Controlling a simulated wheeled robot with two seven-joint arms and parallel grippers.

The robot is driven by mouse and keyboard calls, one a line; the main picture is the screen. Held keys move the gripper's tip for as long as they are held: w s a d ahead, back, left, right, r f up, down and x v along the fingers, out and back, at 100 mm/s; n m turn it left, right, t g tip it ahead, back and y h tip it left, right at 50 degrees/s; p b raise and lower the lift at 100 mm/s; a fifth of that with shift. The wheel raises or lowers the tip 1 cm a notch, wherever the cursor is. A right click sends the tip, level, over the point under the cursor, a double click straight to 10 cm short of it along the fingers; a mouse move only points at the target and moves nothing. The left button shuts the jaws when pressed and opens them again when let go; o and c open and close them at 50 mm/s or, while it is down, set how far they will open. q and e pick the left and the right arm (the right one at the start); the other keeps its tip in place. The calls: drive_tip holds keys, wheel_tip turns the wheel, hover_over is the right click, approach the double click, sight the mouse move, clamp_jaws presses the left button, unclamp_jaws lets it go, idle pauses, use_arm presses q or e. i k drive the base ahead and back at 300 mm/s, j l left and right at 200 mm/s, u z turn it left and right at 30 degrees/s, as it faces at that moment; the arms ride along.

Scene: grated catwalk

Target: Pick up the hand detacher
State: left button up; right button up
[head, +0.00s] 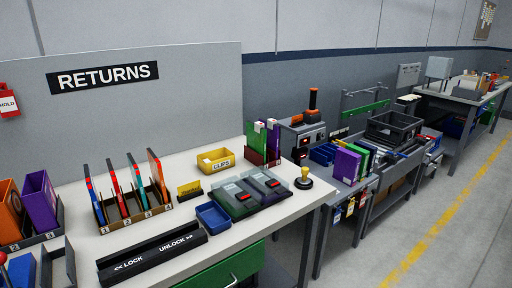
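No thing in the head view is labelled as the hand detacher, and I cannot tell for sure which it is. A small knob-like piece (303,178) with a dark top and a yellow round base stands upright near the right end of the white table (289,208). A long black bar (152,258) marked LOCK and UNLOCK lies along the table's front. A device with an upright orange handle (312,99) stands on the grey station behind the table. Neither of my grippers is in view.
Clear-lidded cases (265,184) and a blue bin (213,216) stand left of the knob-like piece. A yellow CLIPS bin (216,160) and a numbered rack (133,217) stand farther left. Bare tabletop lies around the knob-like piece. The grey floor (452,210) is open at right.

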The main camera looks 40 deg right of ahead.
sight(303, 181)
drive_tip(key=z, duration=1.5)
